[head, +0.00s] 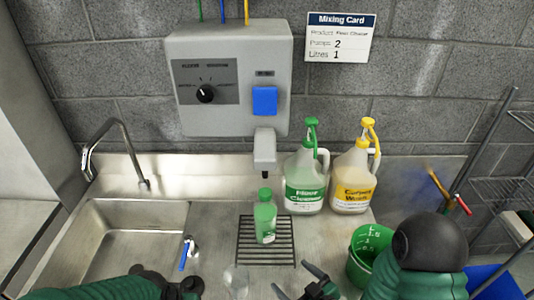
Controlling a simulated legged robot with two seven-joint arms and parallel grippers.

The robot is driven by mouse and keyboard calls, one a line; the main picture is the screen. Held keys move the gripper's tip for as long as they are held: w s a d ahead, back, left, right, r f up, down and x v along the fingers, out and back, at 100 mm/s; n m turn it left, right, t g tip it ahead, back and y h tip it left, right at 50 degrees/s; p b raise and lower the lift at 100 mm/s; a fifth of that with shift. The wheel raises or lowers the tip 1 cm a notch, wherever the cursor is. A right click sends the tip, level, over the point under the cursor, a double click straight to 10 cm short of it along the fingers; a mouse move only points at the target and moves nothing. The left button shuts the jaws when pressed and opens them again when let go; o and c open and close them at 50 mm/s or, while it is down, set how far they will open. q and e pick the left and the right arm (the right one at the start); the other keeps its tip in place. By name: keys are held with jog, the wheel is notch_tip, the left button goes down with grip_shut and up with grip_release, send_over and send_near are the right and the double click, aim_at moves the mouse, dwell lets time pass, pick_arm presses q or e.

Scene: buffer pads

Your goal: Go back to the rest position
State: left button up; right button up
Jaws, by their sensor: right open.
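My right gripper (291,275) is open at the bottom centre. Its two dark fingers are apart with nothing between them. My right arm comes in from the lower right and hides part of the green bucket. My left arm reaches in along the lower left edge; its gripper fingers do not show. A green bottle (265,222) stands upright on the drain grate (247,250), beneath the dispenser spout (265,150), and neither gripper touches it.
A sink (130,235) with a tap is on the left. Green-topped (305,185) and yellow-topped (353,182) jugs stand at the back. The green bucket (358,268) is beside my right arm. A clear vessel (236,280) is at the front. A wire rack (500,190) is at right.

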jog(key=d+g+h, duration=0.1)
jog(key=d, duration=0.1)
jog(key=d+m+h, duration=0.1)
jog(key=d+h, duration=0.1)
jog(key=d+m+g+h, duration=0.1)
jog(key=d, duration=0.2)
jog(key=shift+s+d+g, duration=0.1)
jog(key=shift+s+g, duration=0.05)
jog(key=shift+g, duration=0.15)
jog(key=s+d+r+m+g+h, duration=0.1)
jog(key=s+d+r+m+g, duration=0.1)
jog(key=s, duration=0.3)
jog(key=s+d+r+m+g+h, duration=0.2)
jog(key=s+d+r+m+g, duration=0.1)
jog(key=s, duration=0.3)
jog(key=shift+m+g, duration=0.4)
jog(key=shift+m, duration=0.1)
